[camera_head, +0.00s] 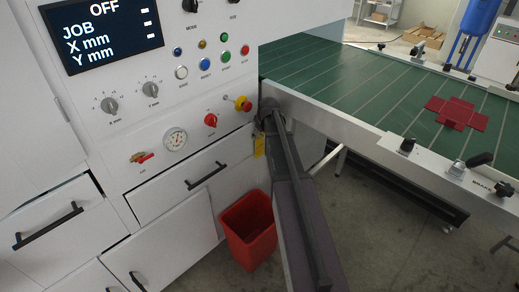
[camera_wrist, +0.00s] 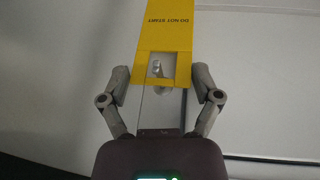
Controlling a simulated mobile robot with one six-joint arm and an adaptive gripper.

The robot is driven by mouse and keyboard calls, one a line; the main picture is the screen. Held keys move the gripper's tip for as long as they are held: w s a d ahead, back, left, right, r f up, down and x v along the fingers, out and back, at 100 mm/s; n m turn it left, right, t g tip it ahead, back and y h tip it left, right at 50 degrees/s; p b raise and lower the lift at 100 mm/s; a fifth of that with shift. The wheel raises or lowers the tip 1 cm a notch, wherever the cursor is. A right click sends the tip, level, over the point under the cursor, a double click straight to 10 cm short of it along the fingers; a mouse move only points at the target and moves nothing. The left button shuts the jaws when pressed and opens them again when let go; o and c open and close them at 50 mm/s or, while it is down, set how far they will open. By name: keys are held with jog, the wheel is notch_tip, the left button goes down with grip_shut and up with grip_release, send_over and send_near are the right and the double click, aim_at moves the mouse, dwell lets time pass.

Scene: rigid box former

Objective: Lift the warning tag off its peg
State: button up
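The yellow warning tag (camera_wrist: 165,25) carries the words DO NOT START, upside down in the wrist view. A metal peg (camera_wrist: 158,72) shows through the square hole at its near end. The tag also shows in the head view (camera_head: 259,146) as a small yellow strip on the machine front, partly hidden by my arm. My gripper (camera_wrist: 162,76) is open, with one finger on each side of the tag's holed end. The fingertips are close to the tag's edges; I cannot tell whether they touch. In the head view my gripper (camera_head: 268,112) is mostly hidden by my arm.
A yellow and red knob (camera_head: 243,104) sits just left of my gripper. A red bin (camera_head: 248,232) stands below on the floor. The green conveyor bed (camera_head: 345,75) with a red flat blank (camera_head: 457,113) lies to the right, behind a metal rail.

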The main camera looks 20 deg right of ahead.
jog(key=shift+c, duration=0.6)
jog(key=shift+a, duration=0.1)
jog(key=shift+r, duration=0.2)
